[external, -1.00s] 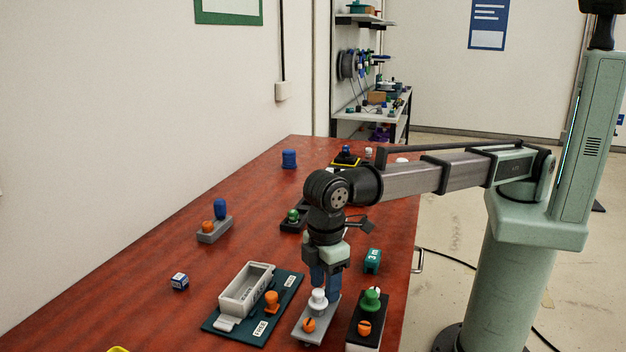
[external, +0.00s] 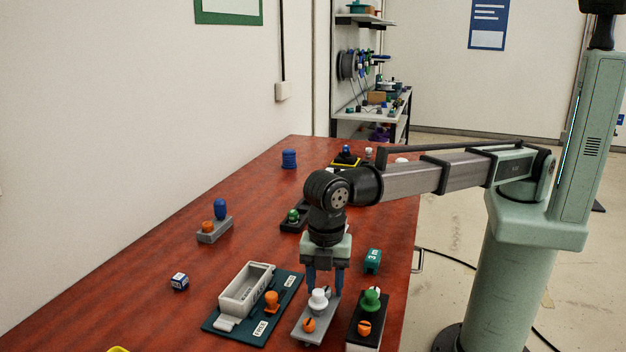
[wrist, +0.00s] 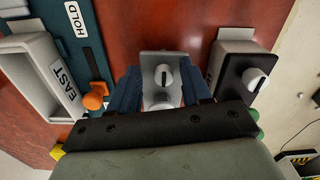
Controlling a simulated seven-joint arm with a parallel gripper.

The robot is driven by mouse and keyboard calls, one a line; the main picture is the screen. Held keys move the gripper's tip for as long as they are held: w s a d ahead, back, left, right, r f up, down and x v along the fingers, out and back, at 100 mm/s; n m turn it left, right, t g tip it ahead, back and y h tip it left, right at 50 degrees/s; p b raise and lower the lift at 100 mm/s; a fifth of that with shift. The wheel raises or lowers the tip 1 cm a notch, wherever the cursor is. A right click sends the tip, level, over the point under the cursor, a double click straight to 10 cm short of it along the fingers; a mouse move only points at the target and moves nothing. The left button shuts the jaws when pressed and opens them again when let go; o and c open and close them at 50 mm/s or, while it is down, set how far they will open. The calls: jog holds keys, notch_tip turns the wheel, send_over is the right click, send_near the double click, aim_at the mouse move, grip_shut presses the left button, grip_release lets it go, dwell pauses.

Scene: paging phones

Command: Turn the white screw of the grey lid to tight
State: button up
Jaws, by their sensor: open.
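The grey lid (external: 299,336) lies near the table's front right, with a white knob (external: 318,300) in its middle and an orange slotted screw (external: 308,325) at its near end. The white screw (wrist: 164,76) is at the lid's far end; in the wrist view its dark slot runs along the lid's length. My gripper (external: 325,286) points down over this far end. In the wrist view its blue fingers (wrist: 162,88) are open, one on each side of the white screw and apart from it.
Close on the right is a black lid (external: 352,336) on a white box, with a green knob (external: 370,299). On the left a teal board (external: 232,334) carries a grey tray (external: 235,305) and an orange knob (external: 271,300). A teal block (external: 372,261) stands behind.

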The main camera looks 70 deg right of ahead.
aim_at(325, 287)
jog(key=shift+n, duration=0.4)
notch_tip(325, 287, up, 14)
jog(key=f, duration=0.1)
jog(key=s+a+r+n+y, duration=0.15)
jog(key=s+a, duration=0.25)
jog(key=s, duration=0.7)
jog(key=s+a+r, duration=0.3)
jog(key=s, duration=0.8)
jog(key=d+f+m, duration=0.1)
jog(key=f, duration=1.8)
jog(key=s+d+f+m+y, duration=0.1)
jog(key=d+f, duration=0.1)
jog(key=f, duration=1.6)
jog(key=shift+s+d+f+m, duration=0.2)
jog(key=shift+d+f+m, duration=0.05)
jog(key=shift+f+m, duration=0.1)
